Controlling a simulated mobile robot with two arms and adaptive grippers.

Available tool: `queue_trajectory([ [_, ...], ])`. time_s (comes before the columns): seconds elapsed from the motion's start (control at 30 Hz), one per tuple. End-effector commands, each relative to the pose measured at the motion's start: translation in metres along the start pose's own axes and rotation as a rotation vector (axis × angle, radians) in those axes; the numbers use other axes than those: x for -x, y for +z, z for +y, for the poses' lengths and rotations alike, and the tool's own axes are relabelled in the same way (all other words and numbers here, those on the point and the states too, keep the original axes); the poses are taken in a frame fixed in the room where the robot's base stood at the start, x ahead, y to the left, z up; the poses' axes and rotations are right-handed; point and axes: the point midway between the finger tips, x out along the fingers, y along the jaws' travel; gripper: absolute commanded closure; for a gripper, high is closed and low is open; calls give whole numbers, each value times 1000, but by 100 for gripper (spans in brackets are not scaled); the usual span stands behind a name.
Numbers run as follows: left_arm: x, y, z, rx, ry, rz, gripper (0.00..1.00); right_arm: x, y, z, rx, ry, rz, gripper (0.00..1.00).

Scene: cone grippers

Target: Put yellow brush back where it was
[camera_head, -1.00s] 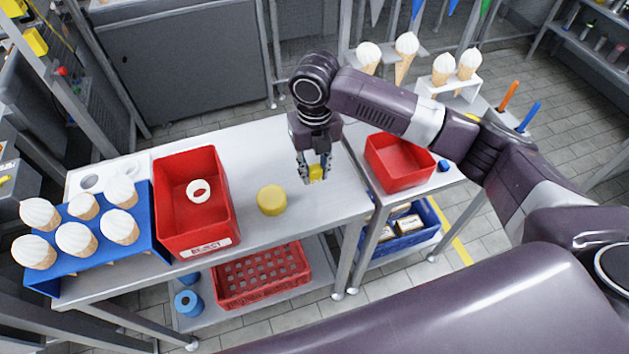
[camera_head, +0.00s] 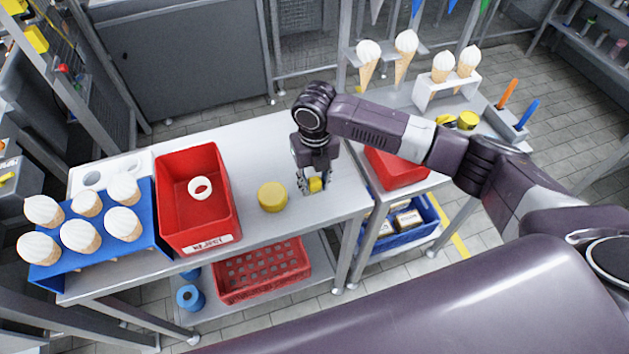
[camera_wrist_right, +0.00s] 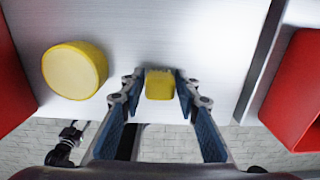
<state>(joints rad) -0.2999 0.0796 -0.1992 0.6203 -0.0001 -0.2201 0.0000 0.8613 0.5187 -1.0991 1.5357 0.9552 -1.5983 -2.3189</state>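The yellow brush (camera_head: 315,184) is a small yellow block with pale bristles at its end. My right gripper (camera_head: 314,186) points down over the right part of the steel table and is shut on it. In the right wrist view the brush (camera_wrist_right: 160,84) sits between the two blue-padded fingertips (camera_wrist_right: 160,82). It is at or just above the table top; I cannot tell whether it touches. A round yellow tub (camera_head: 272,197) stands left of it, and it also shows in the right wrist view (camera_wrist_right: 75,70). My left gripper is not in view.
A red reject bin (camera_head: 225,205) holding a white ring and a blue rack (camera_head: 158,225) with several white-topped cones stand at left. A second red bin (camera_head: 398,172) is on the right table, partly behind my arm. The table behind the tub is clear.

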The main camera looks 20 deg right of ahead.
Motion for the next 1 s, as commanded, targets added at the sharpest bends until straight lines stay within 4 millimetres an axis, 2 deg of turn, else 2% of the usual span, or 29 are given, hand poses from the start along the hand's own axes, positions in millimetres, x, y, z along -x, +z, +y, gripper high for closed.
queue_trajectory([
  [0.07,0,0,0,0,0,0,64,0,0,0,0,0,0,59],
  [0.33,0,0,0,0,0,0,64,1,0,0,0,0,0,59],
  [0.47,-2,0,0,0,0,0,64,8,1,0,0,0,-2,59],
  [0.57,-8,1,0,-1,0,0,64,23,2,0,1,1,-5,59],
  [0.9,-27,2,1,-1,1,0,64,95,1,0,1,0,-4,59],
  [1.0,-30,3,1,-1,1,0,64,109,1,0,-1,0,-2,59],
])
